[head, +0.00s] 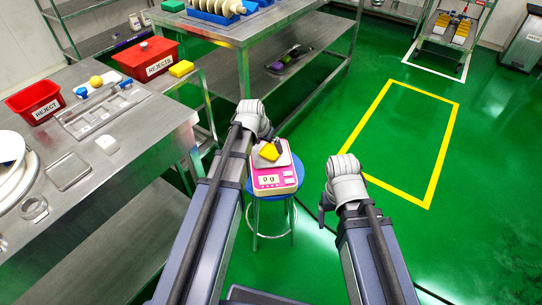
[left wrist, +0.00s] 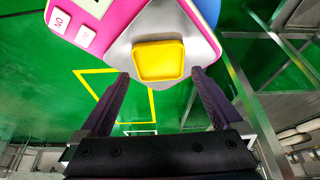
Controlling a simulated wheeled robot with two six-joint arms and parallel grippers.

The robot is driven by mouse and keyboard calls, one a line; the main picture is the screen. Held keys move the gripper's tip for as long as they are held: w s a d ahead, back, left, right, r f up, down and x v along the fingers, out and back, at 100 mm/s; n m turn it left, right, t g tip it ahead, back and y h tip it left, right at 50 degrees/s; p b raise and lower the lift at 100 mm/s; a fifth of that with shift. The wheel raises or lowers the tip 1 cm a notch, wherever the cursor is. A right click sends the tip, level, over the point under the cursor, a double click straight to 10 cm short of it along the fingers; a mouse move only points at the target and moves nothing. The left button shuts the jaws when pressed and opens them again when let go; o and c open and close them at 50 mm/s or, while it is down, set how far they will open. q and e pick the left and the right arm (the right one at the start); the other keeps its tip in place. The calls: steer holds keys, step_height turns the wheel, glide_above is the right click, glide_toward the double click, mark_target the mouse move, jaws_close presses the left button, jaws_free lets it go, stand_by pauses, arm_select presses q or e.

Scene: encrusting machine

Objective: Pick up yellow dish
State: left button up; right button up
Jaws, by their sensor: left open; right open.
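The yellow dish (head: 269,152) is a small square dish lying on the metal pan of a pink scale (head: 274,181). In the left wrist view the dish (left wrist: 158,60) sits in the middle, just beyond the fingertips. My left gripper (left wrist: 161,77) is open and empty, its two dark fingers spread to either side of the dish's near edge, with visible gaps. In the head view the left gripper (head: 266,140) partly covers the dish and pan. My right gripper (head: 326,204) hangs over the floor to the right of the scale; nothing shows in it.
The scale stands on a blue stool (head: 283,217). At left, a steel table (head: 122,150) carries red reject bins (head: 36,102), a yellow ball (head: 96,81) and metal trays. A yellow sponge-like block (head: 181,69) lies behind. Open green floor (head: 405,140) lies right.

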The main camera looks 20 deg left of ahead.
mark_target(271, 152)
arm_select(q)
steer(key=b+x, duration=0.2)
steer(key=x, duration=0.1)
steer(key=shift+f, duration=0.25)
steer(key=shift+r, duration=0.1)
steer(key=c, duration=1)
